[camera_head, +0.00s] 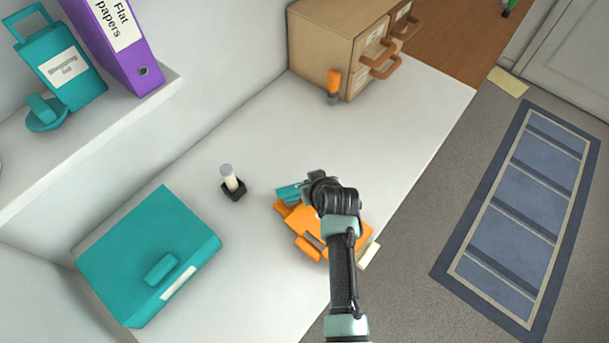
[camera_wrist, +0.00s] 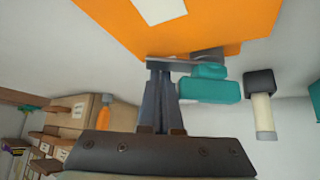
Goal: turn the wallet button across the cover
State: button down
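The orange wallet (camera_head: 353,232) lies on the white worktop, partly hidden by my arm. Its orange cover with a white label fills the top of the wrist view (camera_wrist: 225,25). A teal piece, which looks like the wallet button (camera_head: 288,192), is at the wallet's upper left edge; it also shows in the wrist view (camera_wrist: 209,91). My gripper (camera_wrist: 160,68) is close to the cover, with the teal piece just right of its fingertips. Its two dark fingers are close together and look shut. Whether they touch the button is unclear. In the head view my wrist hides the fingertips.
A teal box (camera_head: 150,250) stands at the left, with a small black holder (camera_head: 233,190) bearing a pale stick near it. A wooden drawer cabinet (camera_head: 335,45) and an orange-handled tool (camera_head: 333,85) are at the back. The worktop between is clear.

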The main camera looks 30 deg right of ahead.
jog(key=shift+s+f, duration=0.1)
jog(key=shift+s, duration=0.4)
dwell(0.5)
